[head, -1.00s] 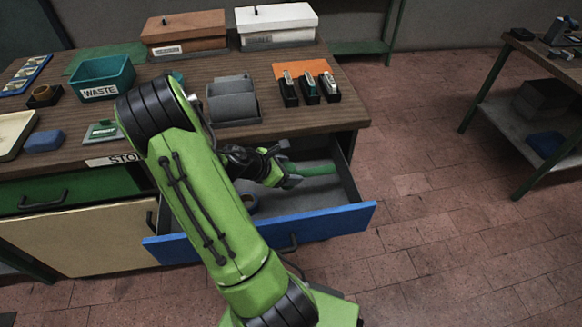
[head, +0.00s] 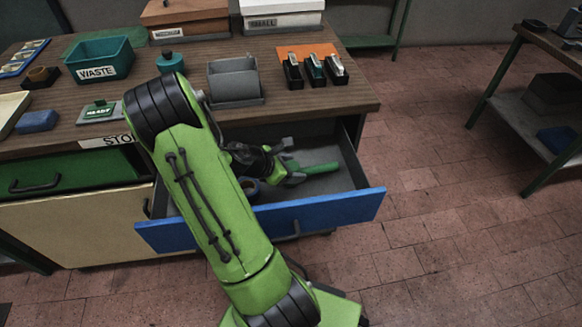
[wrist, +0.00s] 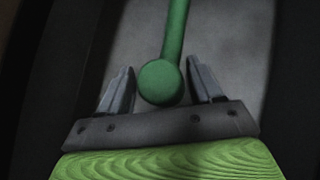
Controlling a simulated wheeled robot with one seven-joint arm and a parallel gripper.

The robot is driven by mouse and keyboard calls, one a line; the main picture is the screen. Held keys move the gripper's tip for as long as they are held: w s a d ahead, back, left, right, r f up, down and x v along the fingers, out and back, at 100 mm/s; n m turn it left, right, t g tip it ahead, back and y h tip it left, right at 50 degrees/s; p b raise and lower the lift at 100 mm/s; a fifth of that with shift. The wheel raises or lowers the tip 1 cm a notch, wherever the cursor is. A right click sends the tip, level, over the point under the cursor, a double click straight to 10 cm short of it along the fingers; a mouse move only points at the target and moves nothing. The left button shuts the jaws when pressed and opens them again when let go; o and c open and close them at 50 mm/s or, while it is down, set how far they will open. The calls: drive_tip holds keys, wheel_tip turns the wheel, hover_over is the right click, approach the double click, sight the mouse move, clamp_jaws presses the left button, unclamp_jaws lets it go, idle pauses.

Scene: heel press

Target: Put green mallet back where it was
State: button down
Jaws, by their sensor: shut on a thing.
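The green mallet (head: 318,168) is in or just over the open blue-fronted drawer (head: 335,211) on the right of the bench. In the head view a green bar of it reaches right from my gripper (head: 292,174). In the wrist view the mallet's rounded green end (wrist: 160,82) lies between the two fingers of my gripper (wrist: 160,75), and a thin green shaft runs away upward. My gripper is shut on the mallet. My arm hides part of the drawer's left side. I cannot tell whether the mallet touches the drawer floor.
A round blue-grey ring (head: 249,186) lies in the drawer beside my arm. The brick floor (head: 440,220) to the right is clear up to another table.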

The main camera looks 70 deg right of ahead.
drive_tip(key=shift+f, duration=0.25)
drive_tip(key=shift+c, duration=0.6)
unclamp_jaws()
drive_tip(key=p+v, duration=0.5)
drive_tip(key=v, duration=1)
drive_tip(key=shift+a+r+p, duration=0.2)
drive_tip(key=shift+r+p, duration=0.1)
drive_tip(key=shift+w, duration=0.15)
